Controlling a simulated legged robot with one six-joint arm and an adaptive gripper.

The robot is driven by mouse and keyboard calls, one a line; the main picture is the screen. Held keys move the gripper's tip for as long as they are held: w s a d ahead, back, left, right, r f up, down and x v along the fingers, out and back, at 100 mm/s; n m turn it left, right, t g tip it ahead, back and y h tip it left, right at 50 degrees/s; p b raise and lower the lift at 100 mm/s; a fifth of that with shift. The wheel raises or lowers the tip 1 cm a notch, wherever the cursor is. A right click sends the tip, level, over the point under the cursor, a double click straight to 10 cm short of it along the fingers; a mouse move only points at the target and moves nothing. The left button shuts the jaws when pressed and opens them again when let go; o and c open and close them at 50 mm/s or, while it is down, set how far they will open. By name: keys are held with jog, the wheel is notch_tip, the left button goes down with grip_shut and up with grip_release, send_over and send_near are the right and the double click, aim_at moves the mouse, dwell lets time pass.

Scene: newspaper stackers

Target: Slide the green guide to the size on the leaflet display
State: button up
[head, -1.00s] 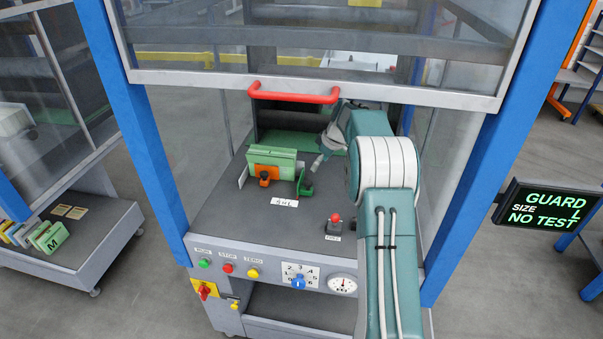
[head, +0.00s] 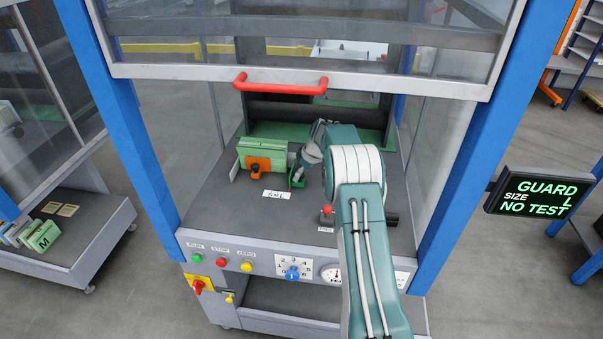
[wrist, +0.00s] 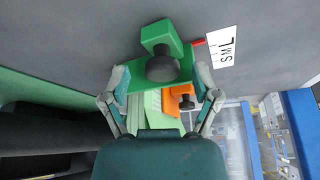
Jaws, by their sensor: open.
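The green guide (head: 298,177) stands on the machine's grey bed, right of the orange clamp (head: 258,166) and the pale green stack (head: 262,151). In the wrist view the green guide (wrist: 150,38) has a dark round knob, and its red pointer is near the L end of the S M L scale (wrist: 221,48). The scale card (head: 276,195) also shows in the head view. My gripper (wrist: 160,80) is open, one finger at each side of the guide's plate; whether they touch is unclear. The display (head: 540,194) reads GUARD, SIZE L, NO TEST.
The raised guard with a red handle (head: 280,84) hangs over the bed. Blue posts (head: 115,120) flank the opening. A red-topped control (head: 327,211) stands on the bed's front right. Buttons and a blue dial (head: 292,273) are on the front panel. A left cart (head: 80,230) holds leaflets.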

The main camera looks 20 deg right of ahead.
jog(key=shift+a, duration=0.15)
grip_shut()
jog(key=shift+w+a, duration=0.5)
jog(key=shift+a, duration=0.25)
grip_release()
jog(key=shift+f, duration=0.1)
jog(key=shift+d, duration=0.1)
jog(key=shift+r, duration=0.2)
jog(key=v, duration=1.1)
jog(key=shift+r, duration=0.3)
